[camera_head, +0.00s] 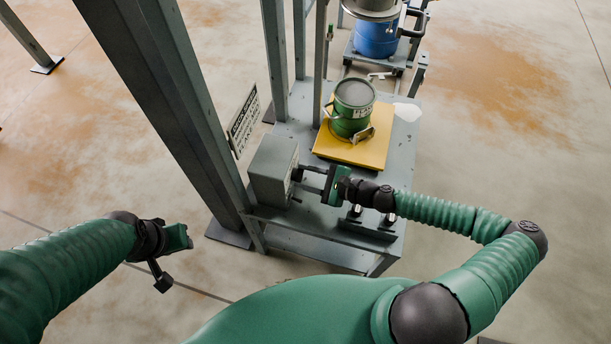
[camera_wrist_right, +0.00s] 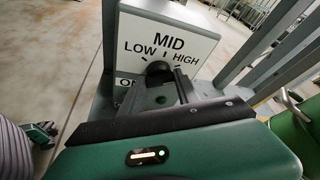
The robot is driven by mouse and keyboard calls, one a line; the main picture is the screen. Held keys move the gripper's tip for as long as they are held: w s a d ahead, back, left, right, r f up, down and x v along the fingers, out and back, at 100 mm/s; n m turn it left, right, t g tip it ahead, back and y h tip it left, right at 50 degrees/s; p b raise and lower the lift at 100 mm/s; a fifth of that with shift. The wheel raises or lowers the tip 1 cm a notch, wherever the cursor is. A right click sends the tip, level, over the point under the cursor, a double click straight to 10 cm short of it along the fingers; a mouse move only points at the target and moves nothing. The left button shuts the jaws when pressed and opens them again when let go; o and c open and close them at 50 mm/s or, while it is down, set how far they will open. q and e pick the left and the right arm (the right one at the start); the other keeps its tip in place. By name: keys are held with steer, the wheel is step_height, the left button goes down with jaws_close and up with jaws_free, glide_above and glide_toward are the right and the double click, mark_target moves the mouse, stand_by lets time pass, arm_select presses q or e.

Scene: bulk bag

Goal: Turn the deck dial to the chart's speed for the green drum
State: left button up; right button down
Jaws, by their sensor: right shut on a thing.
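The grey dial box (camera_head: 272,170) stands on the deck's left side. In the right wrist view its white face (camera_wrist_right: 190,35) reads LOW, MID and HIGH around a dark dial (camera_wrist_right: 158,69), with an ON label at lower left. My right gripper (camera_head: 299,182) is shut on the dial; its fingers partly cover it, and I cannot tell which mark it points to. The green drum (camera_head: 352,110) stands upright on a yellow platform (camera_head: 376,152). The chart (camera_head: 243,122) hangs left of the deck, too oblique to read. My left gripper (camera_head: 176,239) is away from the deck, its fingers unclear.
A thick grey post (camera_head: 180,110) rises left of the box, with thinner uprights behind. A blue drum (camera_head: 376,38) stands beyond the deck. A pale patch (camera_head: 407,112) lies beside the yellow platform. The floor at right is open.

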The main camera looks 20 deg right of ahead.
steer(key=c, duration=0.9)
jaws_free()
steer(key=shift+d, duration=0.1)
steer(key=p+v, duration=0.2)
steer(key=v, duration=1.4)
steer(key=shift+s+d+r, duration=0.1)
steer(key=shift+s+d, duration=0.15)
